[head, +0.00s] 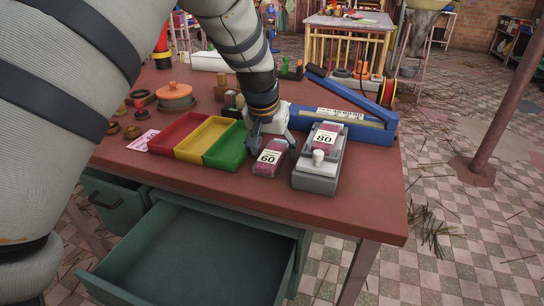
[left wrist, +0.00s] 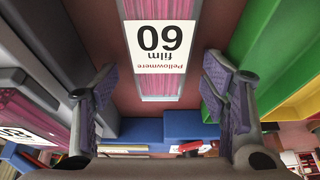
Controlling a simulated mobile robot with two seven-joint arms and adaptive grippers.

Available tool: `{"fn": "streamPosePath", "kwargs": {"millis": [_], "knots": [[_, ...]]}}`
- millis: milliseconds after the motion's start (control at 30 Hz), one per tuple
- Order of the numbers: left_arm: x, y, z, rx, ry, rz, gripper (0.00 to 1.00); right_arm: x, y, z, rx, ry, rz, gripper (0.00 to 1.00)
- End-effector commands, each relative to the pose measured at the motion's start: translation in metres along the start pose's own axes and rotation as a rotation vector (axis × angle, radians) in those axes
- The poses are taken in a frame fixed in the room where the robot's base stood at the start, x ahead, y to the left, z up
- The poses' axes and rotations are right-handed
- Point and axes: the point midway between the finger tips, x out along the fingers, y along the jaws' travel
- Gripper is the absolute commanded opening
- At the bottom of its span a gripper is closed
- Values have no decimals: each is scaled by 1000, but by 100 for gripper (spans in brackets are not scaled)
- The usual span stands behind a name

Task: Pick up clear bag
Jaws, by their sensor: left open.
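A clear bag with pink contents and a white label reading 60 (head: 268,159) lies on the red table, between the green tray and a grey device. It shows upside down at the top middle of the left wrist view (left wrist: 160,48). A similar bag labelled 80 (head: 326,138) sits on the grey device; it shows at the left of the wrist view (left wrist: 30,110). My left gripper (head: 263,133) points down just behind the 60 bag. In the wrist view its fingers (left wrist: 158,108) are apart, with nothing between them. My right gripper is not in view.
Red, yellow and green trays (head: 228,152) stand left of the 60 bag. The grey device (head: 316,178) is close on its right. The front table strip is clear, above an open green drawer (head: 195,265).

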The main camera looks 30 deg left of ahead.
Motion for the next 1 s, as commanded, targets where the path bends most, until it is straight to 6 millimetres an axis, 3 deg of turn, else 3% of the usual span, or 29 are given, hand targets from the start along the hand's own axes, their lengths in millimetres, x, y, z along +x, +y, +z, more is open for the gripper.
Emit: {"fn": "streamPosePath", "kwargs": {"millis": [467,700,1000], "knots": [[3,0,2,0,0,0,67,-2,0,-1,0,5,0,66],[4,0,2,0,-3,1,14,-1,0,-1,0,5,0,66],[6,1,4,0,-8,1,14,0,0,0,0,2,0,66]]}}
